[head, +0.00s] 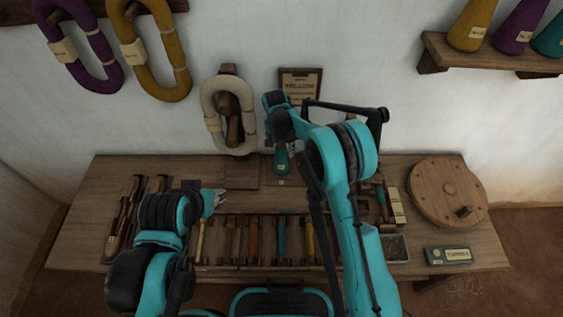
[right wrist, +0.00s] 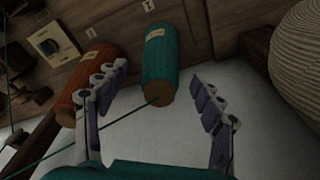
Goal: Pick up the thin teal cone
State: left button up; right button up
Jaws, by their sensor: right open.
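A small teal cone (head: 281,164) with a pale label stands at the back of the wooden table, below the wall plaque. It also shows in the right wrist view (right wrist: 158,62), in the gap between the open fingers and beyond their tips. My right gripper (head: 292,148) is open and empty close to the cone; I see no finger touching it. The right wrist view shows its spread fingers (right wrist: 160,90). My left gripper (head: 214,200) is low over the table's left part; its jaw opening is too small to judge.
A rust-orange cone (right wrist: 92,78) stands right beside the teal one. A cream skein (head: 226,112) hangs close by on the wall. A row of bobbins (head: 254,240) lies in front. A round wooden disc (head: 447,192) is at right. Larger cones, one teal (head: 550,38), stand on the shelf.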

notch_tip(320, 180, down, 3)
jog(key=shift+w+r, duration=0.1)
jog(key=shift+r, duration=0.1)
jog(key=c, duration=1.6)
